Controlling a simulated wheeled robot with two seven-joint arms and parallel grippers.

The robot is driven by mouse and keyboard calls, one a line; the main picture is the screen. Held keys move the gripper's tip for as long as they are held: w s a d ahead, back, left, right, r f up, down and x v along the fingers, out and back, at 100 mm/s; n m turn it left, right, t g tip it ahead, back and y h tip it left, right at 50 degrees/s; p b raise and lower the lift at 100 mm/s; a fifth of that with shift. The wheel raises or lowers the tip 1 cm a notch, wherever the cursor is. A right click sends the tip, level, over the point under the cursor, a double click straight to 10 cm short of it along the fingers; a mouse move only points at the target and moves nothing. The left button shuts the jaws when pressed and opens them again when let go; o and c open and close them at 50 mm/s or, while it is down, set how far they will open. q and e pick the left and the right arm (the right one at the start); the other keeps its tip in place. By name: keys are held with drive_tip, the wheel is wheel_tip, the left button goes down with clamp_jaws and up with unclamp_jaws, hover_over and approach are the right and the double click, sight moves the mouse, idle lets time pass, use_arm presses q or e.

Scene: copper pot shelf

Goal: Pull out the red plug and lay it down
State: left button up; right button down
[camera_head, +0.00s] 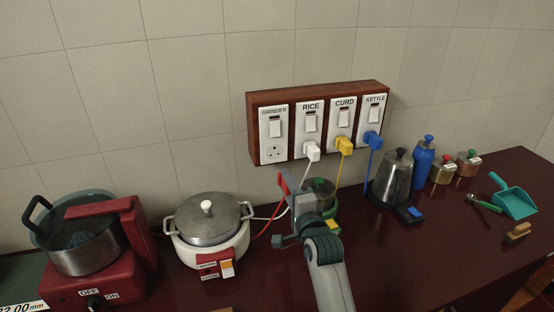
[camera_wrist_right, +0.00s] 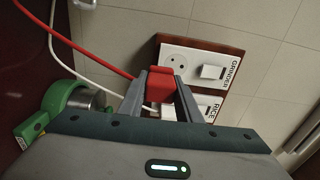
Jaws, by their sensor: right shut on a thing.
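The red plug (camera_head: 283,184) is out of the wall, in front of and below the GRINDER socket (camera_head: 274,151), whose holes are bare. In the right wrist view the red plug (camera_wrist_right: 161,78) sits between the two fingers of my right gripper (camera_wrist_right: 161,92), which is shut on it. Its red cord runs off to the upper left there. In the head view my right gripper (camera_head: 290,192) is above the counter, left of the green-based pot. The red cord (camera_head: 263,228) hangs down to the counter. My left gripper is not in view.
The socket board (camera_head: 318,86) holds white, yellow and blue plugs (camera_head: 373,140) on its other outlets. A white rice cooker (camera_head: 212,260) and a red grinder (camera_head: 120,235) stand left on the dark counter (camera_head: 435,255). A steel kettle (camera_head: 396,178) stands right. The front right counter is mostly clear.

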drive_tip(key=s+f+b, duration=0.2)
drive_tip(key=s+f, duration=0.2)
drive_tip(key=f, duration=0.3)
drive_tip(key=s+f+b, duration=0.3)
drive_tip(key=f, duration=0.4)
drive_tip(key=shift+s+d+f, duration=0.2)
drive_tip(key=shift+s+d, duration=0.15)
idle(1.7)
drive_tip(key=shift+d, duration=0.1)
